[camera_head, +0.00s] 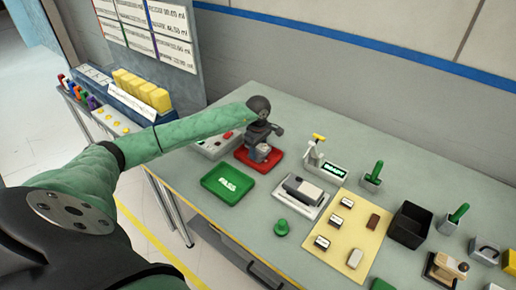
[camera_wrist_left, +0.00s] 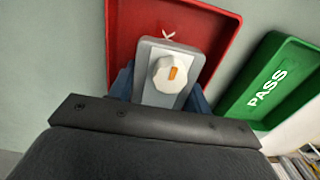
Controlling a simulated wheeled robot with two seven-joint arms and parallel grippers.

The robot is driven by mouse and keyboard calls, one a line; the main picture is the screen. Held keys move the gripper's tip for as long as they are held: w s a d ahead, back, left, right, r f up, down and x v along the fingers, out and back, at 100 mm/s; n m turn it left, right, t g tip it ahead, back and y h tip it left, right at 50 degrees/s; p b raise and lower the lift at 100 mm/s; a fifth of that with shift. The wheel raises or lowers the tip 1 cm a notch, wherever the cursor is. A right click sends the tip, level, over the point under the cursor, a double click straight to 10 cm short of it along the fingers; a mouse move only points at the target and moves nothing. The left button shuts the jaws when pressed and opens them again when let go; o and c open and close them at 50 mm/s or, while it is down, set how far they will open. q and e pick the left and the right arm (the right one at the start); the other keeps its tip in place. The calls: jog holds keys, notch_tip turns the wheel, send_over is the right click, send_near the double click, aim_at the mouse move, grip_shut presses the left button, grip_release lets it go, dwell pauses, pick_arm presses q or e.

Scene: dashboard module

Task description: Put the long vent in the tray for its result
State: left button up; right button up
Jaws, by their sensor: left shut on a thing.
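My left gripper (camera_head: 261,150) is over the red tray (camera_head: 275,163) and shut on a grey part (camera_wrist_left: 150,95). The part has a rounded end and a white many-sided knob with an orange mark; I take it to be the long vent. In the left wrist view it sits between the blue fingers, in front of the red tray (camera_wrist_left: 123,25). I cannot tell whether it touches the tray floor. White lettering in the red tray is mostly hidden. The green tray (camera_head: 239,181) marked PASS is empty, beside the red one. My right gripper is not in view.
A grey fixture (camera_head: 305,190), a green knob (camera_head: 281,227) and a yellow mat (camera_head: 340,258) with small parts lie to the right. A black bin (camera_head: 409,225) stands farther right. The table's back strip is clear.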

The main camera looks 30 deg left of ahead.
pick_arm(q)
jog(key=shift+f, duration=0.15)
jog(key=o, duration=1.1)
jog(key=shift+c, duration=0.2)
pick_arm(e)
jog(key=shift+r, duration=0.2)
pick_arm(q)
jog(key=shift+r, duration=0.2)
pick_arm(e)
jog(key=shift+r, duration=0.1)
